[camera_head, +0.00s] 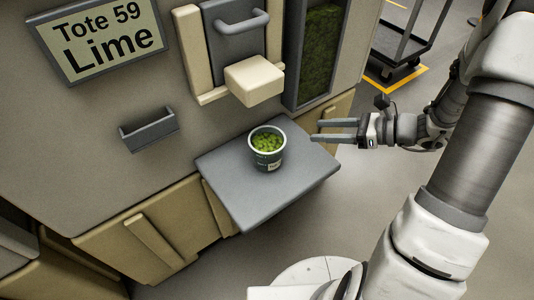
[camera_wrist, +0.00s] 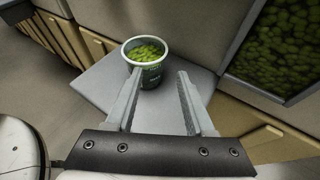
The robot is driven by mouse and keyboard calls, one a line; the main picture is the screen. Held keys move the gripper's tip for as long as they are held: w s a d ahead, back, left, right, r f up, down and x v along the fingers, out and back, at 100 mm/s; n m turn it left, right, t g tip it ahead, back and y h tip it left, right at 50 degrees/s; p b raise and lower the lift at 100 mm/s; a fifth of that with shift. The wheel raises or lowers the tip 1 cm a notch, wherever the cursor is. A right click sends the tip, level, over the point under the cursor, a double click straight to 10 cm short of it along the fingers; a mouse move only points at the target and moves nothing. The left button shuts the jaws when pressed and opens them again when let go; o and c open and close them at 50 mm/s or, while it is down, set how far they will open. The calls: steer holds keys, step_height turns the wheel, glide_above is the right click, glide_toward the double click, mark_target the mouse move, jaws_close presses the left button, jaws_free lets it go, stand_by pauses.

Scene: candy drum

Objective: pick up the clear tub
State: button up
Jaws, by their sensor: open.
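The tub (camera_head: 267,149) stands upright on a small grey shelf (camera_head: 230,185) and holds green candies. Its wall looks dark green with a pale rim and some lettering, rather than clear. In the wrist view the tub (camera_wrist: 146,62) is just beyond my fingertips, nearer the left finger. My gripper (camera_head: 318,131) is to the right of the tub in the head view, with its fingers pointing left toward it. In the wrist view the gripper (camera_wrist: 158,78) is open, with nothing between its fingers.
Above the shelf is a cream block (camera_head: 254,82) below a grey handle (camera_head: 242,22). A sign (camera_head: 98,38) reads "Tote 59 Lime". A small grey holder (camera_head: 149,129) is on the panel at left. A window (camera_head: 318,50) shows green candy. The shelf around the tub is clear.

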mark_target(262, 133)
steer(key=b+x, duration=0.3)
steer(key=x, duration=1.2)
steer(key=shift+s+f, duration=0.1)
steer(key=shift+s, duration=0.05)
steer(key=shift+d, duration=0.1)
jaws_close()
steer(key=shift+s, duration=0.1)
stand_by(0.7)
